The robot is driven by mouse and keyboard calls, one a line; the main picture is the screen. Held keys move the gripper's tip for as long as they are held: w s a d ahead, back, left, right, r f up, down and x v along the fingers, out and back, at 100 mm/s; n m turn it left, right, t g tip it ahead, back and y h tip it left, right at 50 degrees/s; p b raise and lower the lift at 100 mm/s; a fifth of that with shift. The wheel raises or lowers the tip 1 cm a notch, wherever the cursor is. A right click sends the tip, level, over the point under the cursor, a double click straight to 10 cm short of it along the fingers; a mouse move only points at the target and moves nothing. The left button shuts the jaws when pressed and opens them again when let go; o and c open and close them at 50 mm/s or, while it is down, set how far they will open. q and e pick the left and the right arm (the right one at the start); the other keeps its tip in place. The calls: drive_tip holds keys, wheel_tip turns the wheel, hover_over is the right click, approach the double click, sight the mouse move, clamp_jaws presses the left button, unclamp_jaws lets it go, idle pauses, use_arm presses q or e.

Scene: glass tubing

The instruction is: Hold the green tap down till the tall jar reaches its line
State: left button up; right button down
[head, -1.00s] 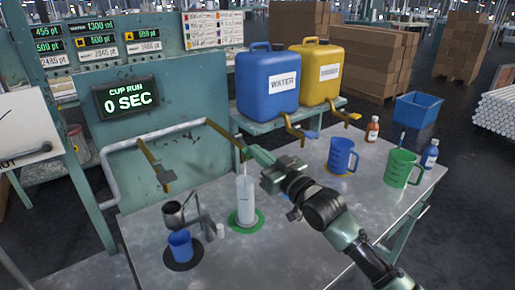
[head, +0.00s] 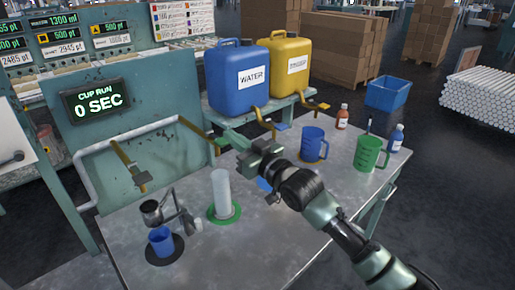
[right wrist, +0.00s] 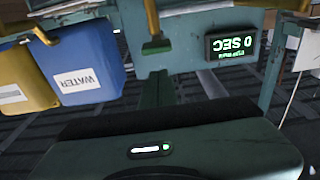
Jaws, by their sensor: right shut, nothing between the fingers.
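The green tap (right wrist: 157,46) hangs on a brass arm just beyond my right fingertips in the right wrist view. In the head view its green end (head: 214,144) sits close to those fingertips, above the bench; I cannot tell whether they touch. The tall jar (head: 221,192) is pale and upright on a green mat (head: 236,213), below and near the tap. Its line and level are too small to read. My right gripper (head: 229,139) is shut and empty; it also shows in the right wrist view (right wrist: 158,78). My left gripper is out of view.
A blue cup (head: 161,241) stands on a dark mat beside a grey metal pourer (head: 156,210). Another brass tap (head: 138,178) hangs left. Blue water (head: 239,80) and yellow (head: 287,72) containers stand behind. Blue (head: 311,145) and green (head: 369,153) jugs are right. The display reads 0 SEC.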

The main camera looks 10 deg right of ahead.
drive_tip(key=b+v, duration=0.1)
drive_tip(key=v, duration=0.8)
drive_tip(key=shift+s+d+f+b, duration=0.2)
drive_tip(key=shift+f+b, duration=0.1)
drive_tip(key=shift+b, duration=0.1)
drive_tip(key=shift+f, duration=0.1)
